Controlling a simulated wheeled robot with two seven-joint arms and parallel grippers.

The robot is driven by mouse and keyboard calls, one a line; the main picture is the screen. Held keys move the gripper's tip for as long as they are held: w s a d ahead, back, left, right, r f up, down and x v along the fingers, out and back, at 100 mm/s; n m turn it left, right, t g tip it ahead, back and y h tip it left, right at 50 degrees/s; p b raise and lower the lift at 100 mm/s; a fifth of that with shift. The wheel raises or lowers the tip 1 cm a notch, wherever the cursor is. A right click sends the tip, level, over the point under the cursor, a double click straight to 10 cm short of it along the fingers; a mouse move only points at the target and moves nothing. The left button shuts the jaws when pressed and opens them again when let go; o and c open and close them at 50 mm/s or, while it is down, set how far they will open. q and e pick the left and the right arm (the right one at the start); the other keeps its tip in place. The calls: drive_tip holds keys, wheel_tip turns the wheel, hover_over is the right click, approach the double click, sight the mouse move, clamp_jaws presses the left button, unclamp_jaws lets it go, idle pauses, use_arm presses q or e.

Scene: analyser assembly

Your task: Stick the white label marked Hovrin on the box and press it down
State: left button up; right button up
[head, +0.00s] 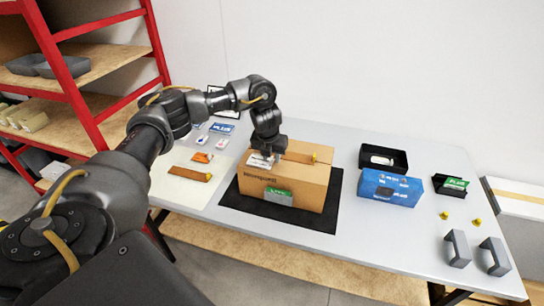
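The cardboard box (306,190) stands on a black mat (240,203) in the middle of the table. A small white label (259,162) with dark marks is at the left part of the box top, directly under my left gripper (266,153). The marks are too small to read. The gripper points down at the label and partly covers it. I cannot tell whether the fingers are open or shut, or whether the label touches the box. A green label (279,194) is on the box front. My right gripper is not in view.
A pale sheet (187,189) left of the box bears several labels and a brown strip (190,173). To the right are a blue box (391,188), black trays (384,156), yellow knobs and two grey brackets (458,249). Red shelving (85,115) stands at left.

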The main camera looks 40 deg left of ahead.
use_arm(q)
drive_tip(key=shift+r+p, duration=2.95)
drive_tip(key=shift+r, duration=0.6)
